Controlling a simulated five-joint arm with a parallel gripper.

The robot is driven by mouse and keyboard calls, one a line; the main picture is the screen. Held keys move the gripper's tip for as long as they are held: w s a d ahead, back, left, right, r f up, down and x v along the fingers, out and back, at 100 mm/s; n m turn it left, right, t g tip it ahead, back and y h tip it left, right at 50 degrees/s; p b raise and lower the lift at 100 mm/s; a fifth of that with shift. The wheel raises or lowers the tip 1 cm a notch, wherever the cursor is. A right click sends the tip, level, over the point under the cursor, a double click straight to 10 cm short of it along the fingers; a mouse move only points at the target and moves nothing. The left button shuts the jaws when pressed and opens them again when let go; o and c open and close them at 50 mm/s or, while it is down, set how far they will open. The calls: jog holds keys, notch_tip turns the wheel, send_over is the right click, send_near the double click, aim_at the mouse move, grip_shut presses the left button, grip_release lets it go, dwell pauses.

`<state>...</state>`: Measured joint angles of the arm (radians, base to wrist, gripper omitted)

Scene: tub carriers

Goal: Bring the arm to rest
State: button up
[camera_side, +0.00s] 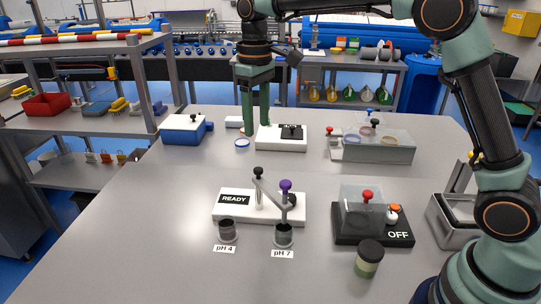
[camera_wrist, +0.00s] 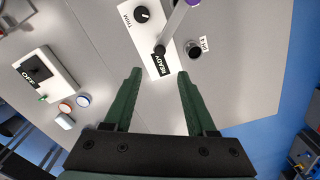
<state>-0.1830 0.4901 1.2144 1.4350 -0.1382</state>
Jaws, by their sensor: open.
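My gripper (camera_side: 256,122) points down over the back middle of the table in the side view, in front of or above a white device with a black knob (camera_side: 282,137); its exact height is hard to tell.
Cups labelled pH 4 (camera_side: 227,231) and pH 7 (camera_side: 284,236) stand at the front. A covered device marked OFF (camera_side: 372,238) and a green jar (camera_side: 368,262) are to their right. A clear lidded box (camera_side: 372,150) and a blue box (camera_side: 183,131) stand at the back.

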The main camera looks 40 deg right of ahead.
jog(key=shift+r, duration=0.25)
jog(key=s+d+r+m+t, duration=0.1)
jog(key=s+d+r+t, duration=0.15)
jog(key=s, duration=0.25)
jog(key=s+d+r+m+t, duration=0.1)
jog(key=s+d+r, duration=0.15)
jog(key=s, duration=0.25)
jog(key=s+d+f+t, duration=0.1)
jog(key=s+d+f, duration=0.1)
jog(key=s, duration=0.2)
jog(key=s+d+f+m+t, duration=0.1)
jog(key=s+f, duration=0.2)
jog(key=s, duration=0.2)
jog(key=shift+s+d+f+m, duration=0.15)
jog(key=shift+d+f+m, duration=0.15)
jog(key=shift+d, duration=0.1)
